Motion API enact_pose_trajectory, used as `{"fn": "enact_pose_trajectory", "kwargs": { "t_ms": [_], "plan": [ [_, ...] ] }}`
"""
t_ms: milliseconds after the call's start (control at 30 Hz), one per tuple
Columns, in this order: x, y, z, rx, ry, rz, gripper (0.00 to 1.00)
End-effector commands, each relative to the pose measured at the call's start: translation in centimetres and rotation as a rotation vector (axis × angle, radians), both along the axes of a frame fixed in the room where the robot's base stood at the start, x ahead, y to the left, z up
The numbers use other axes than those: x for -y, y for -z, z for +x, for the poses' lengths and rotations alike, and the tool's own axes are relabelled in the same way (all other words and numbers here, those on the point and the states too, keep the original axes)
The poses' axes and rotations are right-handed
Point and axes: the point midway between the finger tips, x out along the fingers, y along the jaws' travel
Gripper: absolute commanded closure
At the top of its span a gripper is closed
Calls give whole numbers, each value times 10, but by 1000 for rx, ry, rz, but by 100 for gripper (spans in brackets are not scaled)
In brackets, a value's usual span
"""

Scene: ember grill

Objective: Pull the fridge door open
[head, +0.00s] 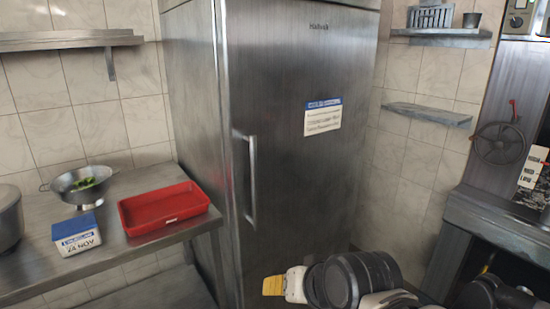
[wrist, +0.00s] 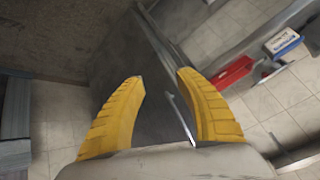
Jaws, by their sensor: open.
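The fridge door (head: 290,160) is a tall grey steel panel that looks closed, with a white and blue label on it. Its handle (head: 247,178) is a vertical metal bar at the door's left side. My gripper (head: 272,285) is low in front of the door, to the right of and below the handle. In the wrist view my gripper (wrist: 160,77) has its two yellow fingers spread wide with nothing between them. The handle (wrist: 178,110) shows there as a thin bar, near the right finger and beyond it. I see no contact between them.
A steel table (head: 130,250) stands left of the fridge with a red tray (head: 163,208), a colander (head: 82,184) and a blue-lidded tub (head: 76,234). The table's right end is close to the fridge. A black grill unit (head: 500,215) stands at the right.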

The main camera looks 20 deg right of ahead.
Motion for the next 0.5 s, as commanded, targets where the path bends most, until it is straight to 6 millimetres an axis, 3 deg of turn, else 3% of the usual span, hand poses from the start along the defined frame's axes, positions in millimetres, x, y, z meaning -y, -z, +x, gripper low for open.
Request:
{"fn": "enact_pose_trajectory", "kwargs": {
  "t_ms": [100,233,400,500],
  "plan": [
    [-27,-44,65,64,219,409,59],
    [-38,-88,138,92,498,960,59],
    [-15,-122,212,45,823,1667,59],
    [7,-126,239,-10,963,2008,59]
  ]
}}
